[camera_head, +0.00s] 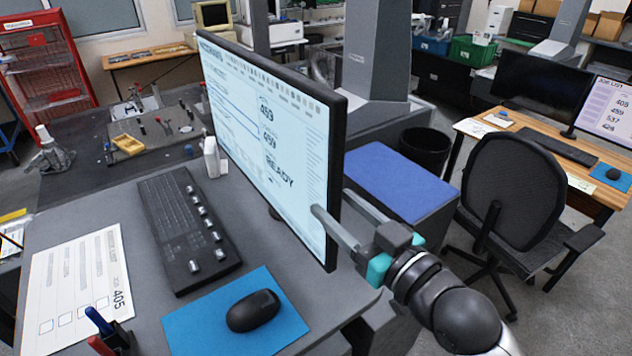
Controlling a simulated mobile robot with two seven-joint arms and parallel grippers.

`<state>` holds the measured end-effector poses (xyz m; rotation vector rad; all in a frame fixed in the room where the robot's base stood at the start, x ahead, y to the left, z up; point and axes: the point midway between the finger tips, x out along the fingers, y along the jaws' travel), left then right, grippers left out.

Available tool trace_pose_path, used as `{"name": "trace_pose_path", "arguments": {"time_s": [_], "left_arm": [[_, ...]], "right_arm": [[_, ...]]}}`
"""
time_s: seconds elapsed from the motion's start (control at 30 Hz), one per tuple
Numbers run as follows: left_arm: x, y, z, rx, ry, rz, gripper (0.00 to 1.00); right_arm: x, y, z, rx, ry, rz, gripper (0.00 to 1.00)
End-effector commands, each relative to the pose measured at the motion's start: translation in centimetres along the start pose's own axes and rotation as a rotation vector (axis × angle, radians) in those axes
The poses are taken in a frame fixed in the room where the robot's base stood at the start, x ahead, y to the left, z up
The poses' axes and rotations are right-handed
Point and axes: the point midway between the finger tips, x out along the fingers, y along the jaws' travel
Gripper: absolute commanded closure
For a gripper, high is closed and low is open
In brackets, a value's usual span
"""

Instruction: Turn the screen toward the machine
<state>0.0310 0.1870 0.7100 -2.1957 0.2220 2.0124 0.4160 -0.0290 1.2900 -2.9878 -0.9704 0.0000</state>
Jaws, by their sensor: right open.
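The screen (265,135) is a large thin monitor with a black frame, standing on the grey desk. Its lit face shows lists, numbers and the word READY, and looks toward the left front. My right gripper (332,202) is at the screen's right edge, low down. Its jaws are open and straddle the edge, one finger in front of the face and one behind. I cannot tell whether either finger touches. The machine, with a grey column (388,50) and a dark table (70,125), stands behind the desk. My left gripper is not in view.
A blue-topped box (400,180) stands behind the gripper. An office chair (515,185) is at right.

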Motion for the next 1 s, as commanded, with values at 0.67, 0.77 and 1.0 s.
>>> {"name": "trace_pose_path", "arguments": {"time_s": [0.67, 0.77, 1.0], "left_arm": [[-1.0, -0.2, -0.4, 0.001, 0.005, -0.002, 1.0], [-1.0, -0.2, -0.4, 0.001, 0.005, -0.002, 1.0], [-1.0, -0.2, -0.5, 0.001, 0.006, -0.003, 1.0]], "right_arm": [[6.2, -0.1, 0.0, -0.001, 0.0, -0.001, 0.43], [6.2, 0.0, 0.0, -0.001, 0.0, -0.001, 0.43], [6.2, 0.0, 0.0, -0.001, 0.0, 0.0, 0.64]]}}
